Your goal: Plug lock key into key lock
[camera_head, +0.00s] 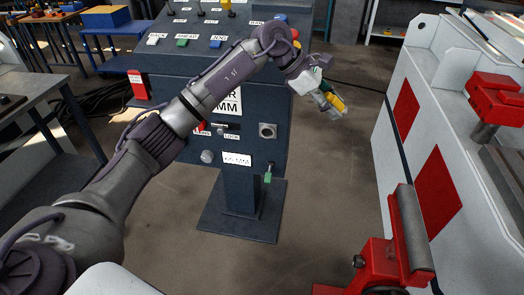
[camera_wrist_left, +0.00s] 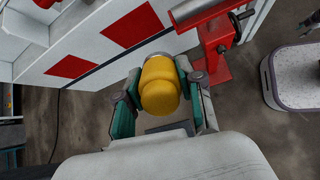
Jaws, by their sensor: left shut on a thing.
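My left gripper (camera_head: 333,106) is to the right of the control console in the head view, held in the air in front of the white machine. It is shut on a rounded yellow piece (camera_wrist_left: 160,85) with a grey metal rim at its far end, which looks like the lock key. The yellow piece also shows in the head view (camera_head: 336,101). The key lock looks to be the square silver socket with a dark round opening (camera_head: 268,130) on the console front. The held piece is apart from it, up and to the right. My right gripper is not in view.
The dark console (camera_head: 245,105) stands on a pedestal plate (camera_head: 240,215). A small green item (camera_head: 268,174) hangs under its lower right edge. The white machine (camera_head: 455,110) with red panels and a red roller bracket (camera_head: 385,260) fill the right. Open floor lies between.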

